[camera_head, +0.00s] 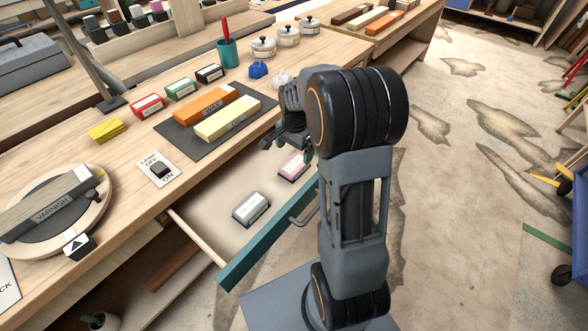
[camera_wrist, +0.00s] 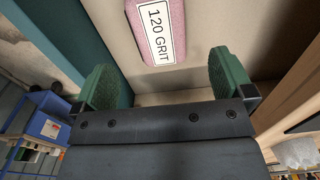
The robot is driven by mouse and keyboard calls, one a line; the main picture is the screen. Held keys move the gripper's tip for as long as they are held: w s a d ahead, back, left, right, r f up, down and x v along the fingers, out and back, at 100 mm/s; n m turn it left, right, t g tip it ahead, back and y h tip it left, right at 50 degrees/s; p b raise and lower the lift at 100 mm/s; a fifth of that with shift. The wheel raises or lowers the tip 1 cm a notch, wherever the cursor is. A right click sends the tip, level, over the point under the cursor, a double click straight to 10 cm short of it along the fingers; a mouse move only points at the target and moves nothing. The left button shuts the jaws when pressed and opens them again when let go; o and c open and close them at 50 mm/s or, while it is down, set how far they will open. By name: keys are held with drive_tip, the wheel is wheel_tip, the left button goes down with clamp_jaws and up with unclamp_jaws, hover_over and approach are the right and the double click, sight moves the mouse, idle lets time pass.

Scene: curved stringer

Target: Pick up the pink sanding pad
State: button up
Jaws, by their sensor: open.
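The pink sanding pad (camera_head: 294,166) lies in the open drawer (camera_head: 190,206), toward its far right end. In the wrist view the pink pad (camera_wrist: 181,12) shows at the top with a white label reading "120 GRIT"; its upper part is cut off by the frame. My gripper (camera_head: 286,143) is over the drawer close by the pad, partly hidden by my arm in the head view. In the wrist view its green fingers (camera_wrist: 168,78) are apart, with nothing between them. The pad lies beyond the fingertips, between their lines.
A grey sanding pad (camera_head: 250,208) lies nearer in the same drawer. The teal drawer front (camera_head: 262,243) and its handle (camera_head: 306,204) stand beside my arm. The bench edge runs along the drawer's left. A dark mat (camera_head: 190,138) holds an orange and a yellow block.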

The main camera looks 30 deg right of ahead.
sight(294, 163)
drive_tip(key=shift+f+b, duration=0.7)
drive_tip(key=shift+f, duration=2.8)
drive_tip(key=c, duration=1)
drive_tip(key=shift+r, duration=0.15)
drive_tip(key=shift+r, duration=0.2)
drive_tip(key=r, duration=0.1)
drive_tip(key=r+p, duration=0.1)
drive_tip(key=r, duration=0.1)
drive_tip(key=shift+s+d+r, duration=0.1)
drive_tip(key=shift+s+r, duration=0.05)
drive_tip(key=shift+s, duration=0.05)
drive_tip(key=s+d+r+p, duration=0.2)
drive_tip(key=s+d+r, duration=0.2)
drive_tip(key=s+r, duration=0.5)
drive_tip(key=s, duration=0.4)
